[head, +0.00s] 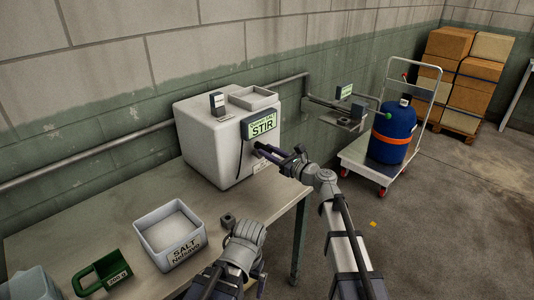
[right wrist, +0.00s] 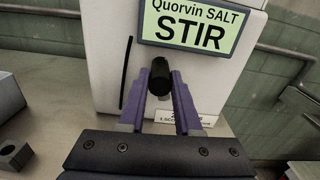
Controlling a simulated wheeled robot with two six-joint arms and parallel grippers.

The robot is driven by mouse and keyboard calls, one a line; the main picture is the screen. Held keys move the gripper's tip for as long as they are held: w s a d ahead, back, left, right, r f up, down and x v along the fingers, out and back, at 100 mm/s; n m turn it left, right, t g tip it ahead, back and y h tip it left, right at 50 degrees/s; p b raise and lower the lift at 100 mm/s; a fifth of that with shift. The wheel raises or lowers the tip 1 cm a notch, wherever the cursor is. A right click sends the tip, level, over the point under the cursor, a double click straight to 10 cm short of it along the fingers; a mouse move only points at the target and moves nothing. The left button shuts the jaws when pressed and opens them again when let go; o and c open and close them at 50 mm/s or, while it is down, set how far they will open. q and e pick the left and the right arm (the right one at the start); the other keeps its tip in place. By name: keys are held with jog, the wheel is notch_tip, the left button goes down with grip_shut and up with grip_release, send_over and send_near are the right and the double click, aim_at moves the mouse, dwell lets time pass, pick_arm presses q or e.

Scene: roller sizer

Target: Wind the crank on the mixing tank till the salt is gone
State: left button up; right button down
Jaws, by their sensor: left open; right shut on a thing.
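The mixing tank (head: 205,150) is a white box on the table against the wall. Its green screen (head: 262,127) reads "Quorvin SALT STIR", also in the right wrist view (right wrist: 200,27). My right gripper (head: 268,152) is at the tank's front, its fingers shut around the black crank handle (right wrist: 160,75) below the screen. The rest of the crank is mostly hidden behind the handle and fingers. The tank's inside does not show, so I cannot see any salt in it. My left gripper (head: 235,278) is open and empty, low over the table's front edge.
A tub labelled SALT (head: 170,238) holds white material. A small grey block (head: 228,219) sits before the tank.

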jog(key=shift+w+d+m, duration=0.15)
jog(key=shift+d+m, duration=0.1)
jog(key=shift+m, duration=0.25)
jog(key=c, duration=0.6)
grip_release()
jog(key=v, duration=0.7)
jog(key=shift+s+d, duration=0.3)
